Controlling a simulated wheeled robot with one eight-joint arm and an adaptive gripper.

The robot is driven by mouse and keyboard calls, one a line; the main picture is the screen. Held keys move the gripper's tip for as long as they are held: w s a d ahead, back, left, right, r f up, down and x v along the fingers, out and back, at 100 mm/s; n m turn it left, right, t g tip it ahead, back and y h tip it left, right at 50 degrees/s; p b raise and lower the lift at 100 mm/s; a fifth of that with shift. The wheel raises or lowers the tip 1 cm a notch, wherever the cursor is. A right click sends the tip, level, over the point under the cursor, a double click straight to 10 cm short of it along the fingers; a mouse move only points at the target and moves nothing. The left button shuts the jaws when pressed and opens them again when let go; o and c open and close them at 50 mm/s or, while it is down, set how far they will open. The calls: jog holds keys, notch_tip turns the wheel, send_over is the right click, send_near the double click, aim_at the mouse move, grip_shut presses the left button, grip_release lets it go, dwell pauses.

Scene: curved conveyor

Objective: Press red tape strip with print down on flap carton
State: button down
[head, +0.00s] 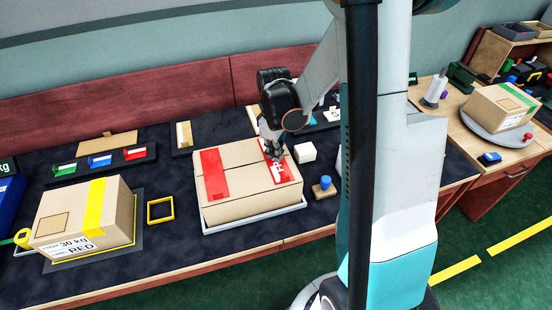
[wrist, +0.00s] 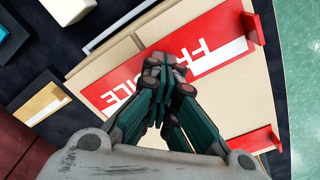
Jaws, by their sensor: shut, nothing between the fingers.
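The closed flap carton (head: 252,203) sits on a pale tray (head: 222,228) in the middle of the bench. The red tape strip with white print (head: 280,174) runs across the carton top on the right side. In the wrist view the printed strip (wrist: 208,54) lies along the top, and a red end piece (wrist: 253,30) stands up at the carton edge. My gripper (wrist: 168,64) is shut and empty, its fingertips over the middle of the strip and hiding part of the print. I cannot tell whether they touch it. It also shows in the head view (head: 272,154).
A plain red strip (head: 213,174) crosses the carton's left side. A yellow-taped carton (head: 85,220) and a yellow frame (head: 160,209) are left.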

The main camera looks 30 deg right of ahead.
jog(key=shift+s+a+f, duration=0.1)
jog(key=shift+s+f, duration=0.2)
jog(key=shift+f, duration=0.25)
jog(key=r+p, duration=0.1)
jog(key=w+r+p, duration=0.1)
jog(key=shift+r, duration=0.3)
jog(key=shift+s+r+p, duration=0.1)
jog(key=shift+r+p, duration=1.3)
jog(key=shift+r, duration=0.3)
